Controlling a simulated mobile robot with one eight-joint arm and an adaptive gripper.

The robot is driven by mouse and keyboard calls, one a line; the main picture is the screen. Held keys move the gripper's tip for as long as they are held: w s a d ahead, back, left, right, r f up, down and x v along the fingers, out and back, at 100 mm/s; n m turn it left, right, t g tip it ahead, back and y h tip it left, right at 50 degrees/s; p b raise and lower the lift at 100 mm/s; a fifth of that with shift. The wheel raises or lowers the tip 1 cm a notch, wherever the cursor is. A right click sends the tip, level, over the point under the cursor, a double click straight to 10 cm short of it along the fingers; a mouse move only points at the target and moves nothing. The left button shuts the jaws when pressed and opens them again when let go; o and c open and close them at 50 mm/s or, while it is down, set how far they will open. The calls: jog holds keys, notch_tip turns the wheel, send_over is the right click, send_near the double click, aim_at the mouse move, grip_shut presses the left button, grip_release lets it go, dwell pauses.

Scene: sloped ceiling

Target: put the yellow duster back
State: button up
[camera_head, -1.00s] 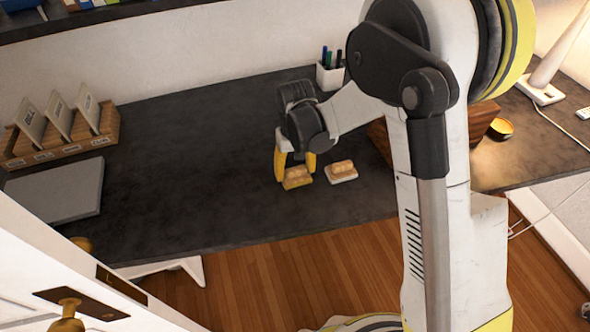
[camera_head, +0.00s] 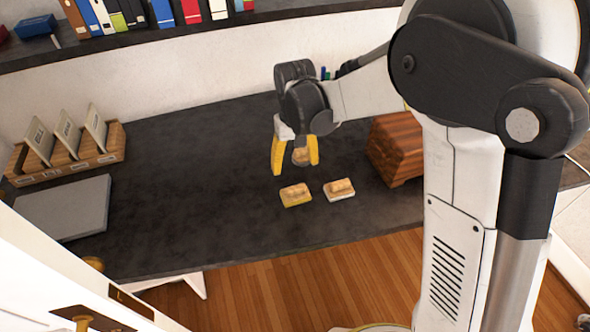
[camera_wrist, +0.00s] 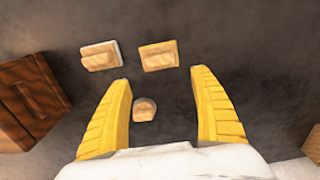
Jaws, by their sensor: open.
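The yellow duster (camera_head: 295,195), a wood-coloured grip on a yellow base, lies flat on the dark desk. It shows at top centre in the wrist view (camera_wrist: 158,56). A similar white-based duster (camera_head: 340,190) lies beside it, a small gap apart, and at the upper left in the wrist view (camera_wrist: 101,56). My gripper (camera_head: 296,168) is open above the desk, behind the yellow duster and apart from it. A small rounded tan object (camera_wrist: 145,109) shows between the yellow fingers, touching neither; the head view partly shows it (camera_head: 300,156).
A reddish wooden box (camera_head: 396,150) stands right of the dusters. A wooden card holder (camera_head: 68,160) and a flat grey slab (camera_head: 65,207) are at the left. Books (camera_head: 160,12) fill the shelf above. The desk's middle left is clear.

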jog(key=s+d+r+m+t, duration=0.1)
jog(key=s+d+r+t, duration=0.1)
jog(key=s+d+r, duration=0.3)
jog(key=s+d+r+t, duration=0.1)
jog(key=s+d+r, duration=0.25)
jog(key=r, duration=0.35)
jog(key=s+d+r+m+t, duration=0.2)
jog(key=s+d+t, duration=0.2)
jog(key=s+d, duration=0.3)
jog(key=s, duration=0.3)
jog(key=shift+d, duration=0.25)
dwell(0.3)
